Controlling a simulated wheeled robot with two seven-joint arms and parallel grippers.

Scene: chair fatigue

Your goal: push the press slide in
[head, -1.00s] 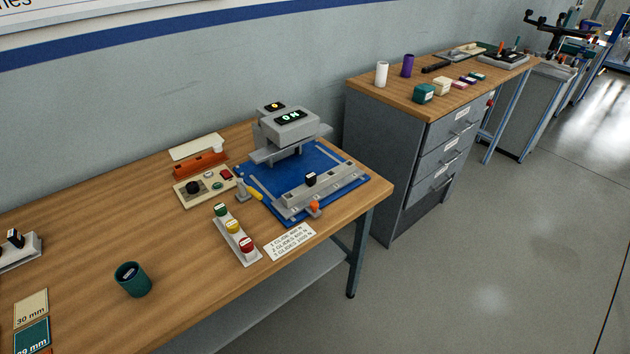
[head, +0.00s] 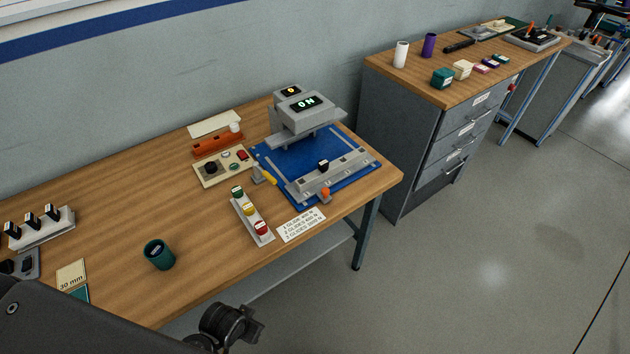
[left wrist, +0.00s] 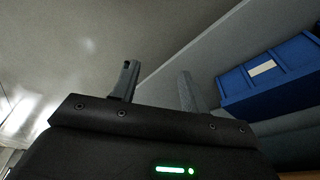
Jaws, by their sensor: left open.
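The grey press (head: 308,110) with its lit "0 N" display stands at the back of a blue base plate (head: 285,168) on the wooden bench. A long grey slide (head: 335,180) lies across the front part of the plate, out in front of the press head. It carries a small black block (head: 323,166), and an orange knob (head: 325,193) sits at its front edge. My left gripper (left wrist: 157,78) is open in the left wrist view, its two fingers apart with nothing between them. It is well away from the press. My right gripper is not in view.
A control box (head: 222,166), a strip of green, yellow and red buttons (head: 250,216), a label card (head: 301,225) and a green cup (head: 159,254) are on the bench. A drawer cabinet (head: 420,150) stands to the right. Floor in front is clear.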

